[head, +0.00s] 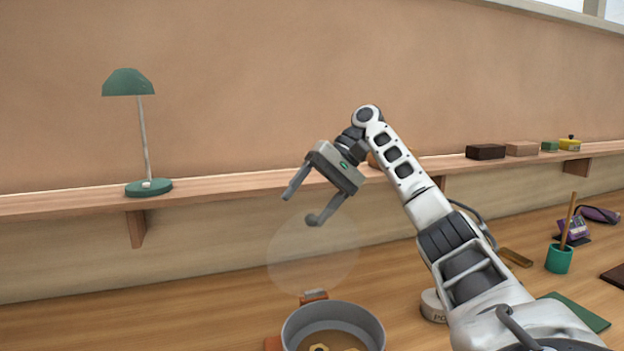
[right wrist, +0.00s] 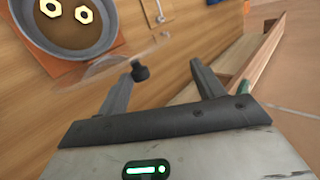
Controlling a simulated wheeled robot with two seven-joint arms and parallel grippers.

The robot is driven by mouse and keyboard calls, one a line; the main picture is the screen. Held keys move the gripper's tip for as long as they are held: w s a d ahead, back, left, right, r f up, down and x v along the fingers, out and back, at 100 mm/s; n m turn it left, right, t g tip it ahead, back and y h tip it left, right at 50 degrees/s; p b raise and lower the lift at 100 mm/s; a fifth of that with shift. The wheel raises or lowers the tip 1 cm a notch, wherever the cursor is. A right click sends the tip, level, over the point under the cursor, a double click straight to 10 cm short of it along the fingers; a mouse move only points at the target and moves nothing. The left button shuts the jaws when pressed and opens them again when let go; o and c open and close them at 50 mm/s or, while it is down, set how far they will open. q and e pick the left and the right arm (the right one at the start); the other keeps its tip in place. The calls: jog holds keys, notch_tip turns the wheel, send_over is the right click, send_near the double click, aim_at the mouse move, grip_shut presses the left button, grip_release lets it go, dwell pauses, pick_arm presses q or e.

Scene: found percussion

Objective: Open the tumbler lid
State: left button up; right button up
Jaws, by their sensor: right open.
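The tumbler is a round grey drum (head: 335,310) at the bottom of the head view, with hex nuts (right wrist: 83,15) inside. Its clear lid (head: 312,258) stands raised and tilted up above the drum's back edge, by an orange-brown block (head: 314,296). In the right wrist view a dark knob (right wrist: 140,73) on the lid lies close to one fingertip, between the fingers; I cannot tell if they touch. My right gripper (head: 299,208) is open above the lid; its fingers (right wrist: 162,68) hold nothing. My left gripper is not in view.
A shelf (head: 230,191) runs along the wall behind, with a green lamp (head: 148,186) and several small blocks (head: 486,152). A teal cup (head: 559,259) with a stick and a round white tin (head: 432,304) stand to the right. The bench left of the drum is clear.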

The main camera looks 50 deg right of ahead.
jog(key=a+r, duration=0.1)
jog(key=s+a+r, duration=0.1)
jog(key=r, duration=0.1)
jog(key=s+a+r, duration=0.1)
jog(key=r, duration=0.1)
jog(key=shift+r, duration=0.2)
jog(key=shift+c, duration=1)
pick_arm(q)
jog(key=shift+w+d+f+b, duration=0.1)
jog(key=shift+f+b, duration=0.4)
jog(key=shift+b, duration=0.9)
pick_arm(e)
jog(key=s+a+r, duration=0.3)
jog(key=s+a, duration=0.2)
jog(key=a, duration=0.1)
jog(key=shift+s+a+r, duration=0.25)
jog(key=shift+s+a, duration=0.15)
